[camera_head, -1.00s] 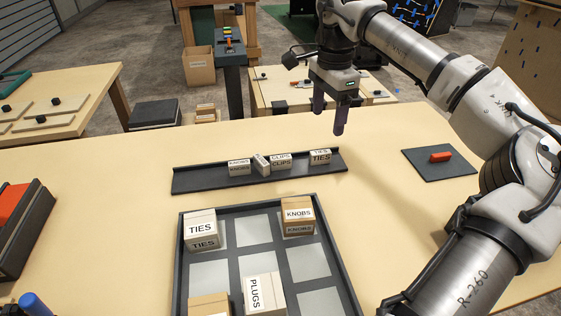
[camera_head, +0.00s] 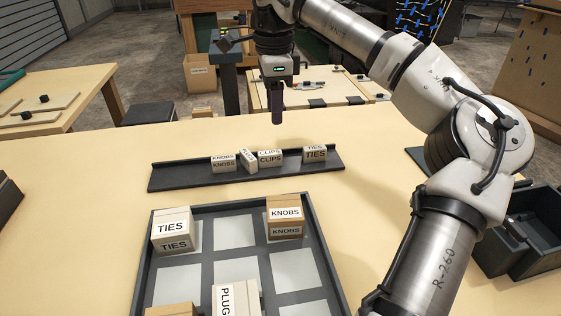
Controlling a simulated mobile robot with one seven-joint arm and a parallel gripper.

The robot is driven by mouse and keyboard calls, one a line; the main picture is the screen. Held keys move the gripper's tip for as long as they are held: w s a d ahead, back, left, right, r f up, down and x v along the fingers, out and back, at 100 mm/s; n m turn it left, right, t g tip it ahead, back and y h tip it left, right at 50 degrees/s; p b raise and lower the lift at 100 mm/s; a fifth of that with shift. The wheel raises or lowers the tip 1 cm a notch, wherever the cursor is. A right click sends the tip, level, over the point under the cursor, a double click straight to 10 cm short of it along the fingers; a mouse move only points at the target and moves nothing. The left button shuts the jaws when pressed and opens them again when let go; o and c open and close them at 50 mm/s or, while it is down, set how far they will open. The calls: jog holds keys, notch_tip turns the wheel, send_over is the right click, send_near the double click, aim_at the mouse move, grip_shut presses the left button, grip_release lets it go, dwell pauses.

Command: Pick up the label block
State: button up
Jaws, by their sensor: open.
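Several small label blocks stand on a dark rack (camera_head: 185,175) behind the tray. From left to right they are a KNOBS block (camera_head: 222,163), a narrow turned block (camera_head: 248,161), a CLIPS block (camera_head: 270,158) and a TIES block (camera_head: 315,154). The narrow block's lettering is too small to read surely. My gripper (camera_head: 277,113) hangs above and behind the rack, near the CLIPS block in the picture, fingers pointing down. It is open and empty, touching nothing; its fingers overlap in this view.
A dark tray (camera_head: 207,262) with pale cells holds a TIES box (camera_head: 172,232), a KNOBS box (camera_head: 285,217), a box lettered PLUG, partly cut off (camera_head: 235,298), and another cut-off box (camera_head: 172,310). Dark bins (camera_head: 525,235) stand at right. The table between rack and tray is clear.

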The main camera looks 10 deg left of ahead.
aim_at(272, 152)
notch_tip(272, 152, down, 6)
jog(key=shift+f, duration=0.2)
jog(key=shift+s+a+f, duration=0.1)
jog(key=shift+s+f, duration=0.05)
jog(key=shift+f, duration=0.7)
jog(key=shift+s+a+f, duration=0.1)
jog(key=shift+s+f, duration=0.1)
jog(key=shift+f, duration=0.7)
jog(key=shift+s+f, duration=0.15)
jog(key=shift+f, duration=0.7)
grip_shut()
